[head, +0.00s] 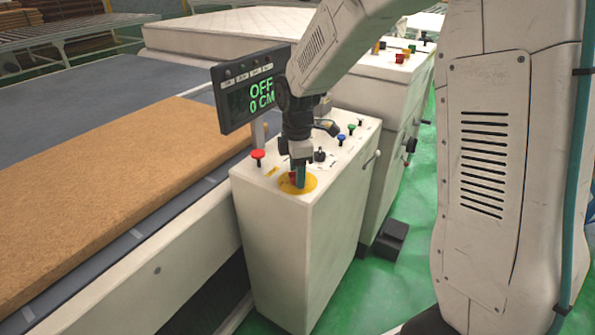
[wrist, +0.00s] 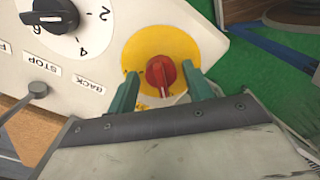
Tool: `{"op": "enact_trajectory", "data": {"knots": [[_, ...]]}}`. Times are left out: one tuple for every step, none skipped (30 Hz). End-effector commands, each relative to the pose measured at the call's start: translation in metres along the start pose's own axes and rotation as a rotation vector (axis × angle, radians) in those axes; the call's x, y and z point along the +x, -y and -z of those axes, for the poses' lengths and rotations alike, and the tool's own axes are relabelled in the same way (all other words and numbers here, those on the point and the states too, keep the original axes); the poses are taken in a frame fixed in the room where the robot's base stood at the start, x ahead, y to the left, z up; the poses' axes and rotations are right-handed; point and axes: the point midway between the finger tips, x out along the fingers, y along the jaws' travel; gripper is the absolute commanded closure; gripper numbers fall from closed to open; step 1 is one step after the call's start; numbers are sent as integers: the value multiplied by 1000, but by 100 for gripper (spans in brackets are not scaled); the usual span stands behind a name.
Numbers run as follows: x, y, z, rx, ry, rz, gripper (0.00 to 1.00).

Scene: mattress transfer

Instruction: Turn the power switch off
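The power switch is a red rotary knob (wrist: 161,76) on a round yellow plate (wrist: 185,45) at the near corner of the control box (head: 290,235). In the head view the knob (head: 293,177) is partly hidden by my gripper, with the yellow plate (head: 311,184) around it. My gripper (wrist: 160,88) has its two green fingers apart, one on each side of the knob. I cannot tell whether they touch it. A display (head: 255,90) behind the box reads "OFF" and "0 CM".
A black numbered dial (wrist: 56,16) and a lever (wrist: 38,90) by the STOP and BACK labels are close to my gripper. A red button (head: 258,155) and several small coloured buttons stand on the same panel. A brown mattress slab (head: 120,160) lies to the left.

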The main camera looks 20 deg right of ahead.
Motion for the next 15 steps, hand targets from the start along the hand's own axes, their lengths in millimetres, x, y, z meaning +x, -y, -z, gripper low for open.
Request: {"op": "enact_trajectory", "data": {"knots": [[0,0,0,0,0,0,44],[0,0,0,0,0,1,44],[0,0,0,0,0,1,44],[0,0,0,0,0,1,44],[0,0,0,0,0,2,44],[1,1,0,1,0,2,44],[1,1,0,1,0,2,44],[0,1,0,1,0,2,44],[-1,1,0,1,0,2,44],[-2,0,0,1,0,1,44],[-5,0,0,1,0,1,44],[-9,0,0,1,0,0,44],[-13,0,0,1,-1,-1,44],[-18,0,0,1,-1,-2,44],[-25,0,0,1,-1,-1,44]]}}
